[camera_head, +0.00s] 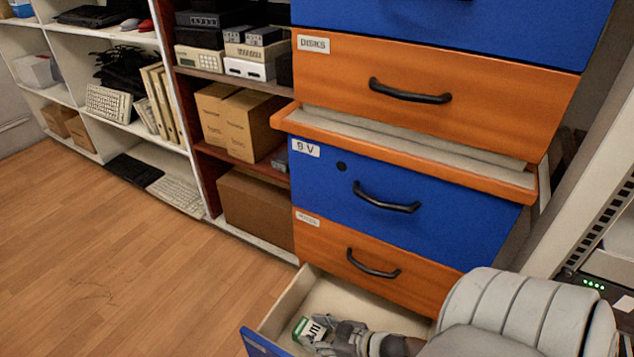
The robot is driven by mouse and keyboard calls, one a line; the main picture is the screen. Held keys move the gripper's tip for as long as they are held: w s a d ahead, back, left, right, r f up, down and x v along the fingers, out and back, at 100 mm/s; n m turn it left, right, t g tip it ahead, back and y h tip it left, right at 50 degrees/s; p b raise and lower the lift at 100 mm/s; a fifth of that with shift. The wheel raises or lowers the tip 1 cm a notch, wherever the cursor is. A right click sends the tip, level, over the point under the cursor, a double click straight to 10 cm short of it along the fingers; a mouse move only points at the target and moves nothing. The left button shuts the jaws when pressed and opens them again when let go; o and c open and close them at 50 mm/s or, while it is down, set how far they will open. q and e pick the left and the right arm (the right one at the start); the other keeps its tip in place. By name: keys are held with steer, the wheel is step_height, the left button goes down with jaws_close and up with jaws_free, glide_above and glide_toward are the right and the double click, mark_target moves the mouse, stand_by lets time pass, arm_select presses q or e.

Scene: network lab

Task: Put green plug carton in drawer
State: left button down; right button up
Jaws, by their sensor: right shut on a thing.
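The green plug carton (306,331), a small green and white box with dark print, shows at the bottom of the head view. My right gripper (322,330) is shut on it, with the arm coming in from the lower right. Carton and gripper are over or inside the open bottom drawer (335,296), whose pale inside shows around them. I cannot tell whether the carton touches the drawer floor. The drawer's blue front (262,343) is cut off by the picture's lower edge. My left gripper is not in view.
Above the open drawer are an orange drawer (330,246), a blue drawer (330,180) and another orange one (340,75), with black handles. An orange ledge (400,158) juts out between them. Shelves with boxes (240,120) stand left. A rack (610,270) stands right. The wooden floor (110,250) is clear.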

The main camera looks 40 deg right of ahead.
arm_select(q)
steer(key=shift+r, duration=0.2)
arm_select(e)
steer(key=shift+f, duration=0.1)
steer(key=o, duration=1.1)
steer(key=p+v, duration=0.2)
steer(key=v, duration=0.4)
steer(key=p+v, duration=0.2)
steer(key=v, duration=0.3)
steer(key=shift+s, duration=0.15)
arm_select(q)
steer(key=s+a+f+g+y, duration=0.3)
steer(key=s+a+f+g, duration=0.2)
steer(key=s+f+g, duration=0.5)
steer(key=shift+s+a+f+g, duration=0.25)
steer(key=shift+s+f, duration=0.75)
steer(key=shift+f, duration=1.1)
arm_select(e)
steer(key=shift+s+d+r, duration=0.2)
steer(key=shift+s+r, duration=0.1)
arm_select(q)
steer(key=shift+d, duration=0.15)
